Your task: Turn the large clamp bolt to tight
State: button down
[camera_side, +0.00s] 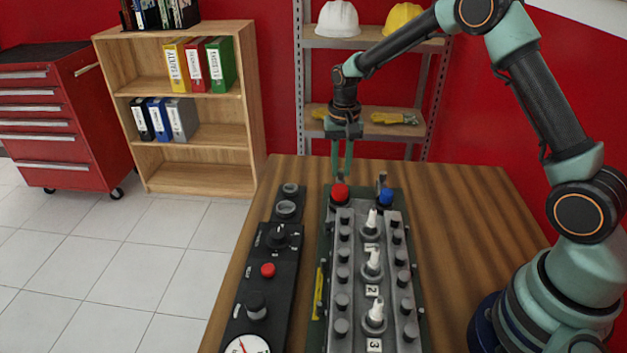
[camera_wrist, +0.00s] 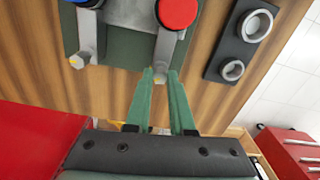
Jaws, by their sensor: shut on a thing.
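My gripper (camera_wrist: 160,73) is shut on a clamp bolt (camera_wrist: 161,52) at the far end of the engine block, beside the red cap (camera_wrist: 177,12). In the side view my gripper (camera_side: 342,175) points down just behind the red cap (camera_side: 340,192). A second grey clamp bolt (camera_wrist: 84,42) stands to the left in the wrist view, apart from the fingers. It shows in the side view (camera_side: 382,180) behind the blue cap (camera_side: 386,197). I cannot tell how tight either bolt is.
The engine block (camera_side: 345,310) has several black studs and numbered white plugs. A black panel (camera_side: 268,285) with a red button and a gauge lies to its left. Two grey rings (camera_side: 287,209) sit on a plate beyond. The wooden table (camera_side: 460,235) is clear on the right.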

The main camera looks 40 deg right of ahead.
aim_at(341, 170)
jog(key=m, duration=0.3)
jog(key=shift+r+m, duration=0.1)
jog(key=shift+m, duration=2)
jog(key=c, duration=0.8)
grip_release()
jog(key=shift+r, duration=6)
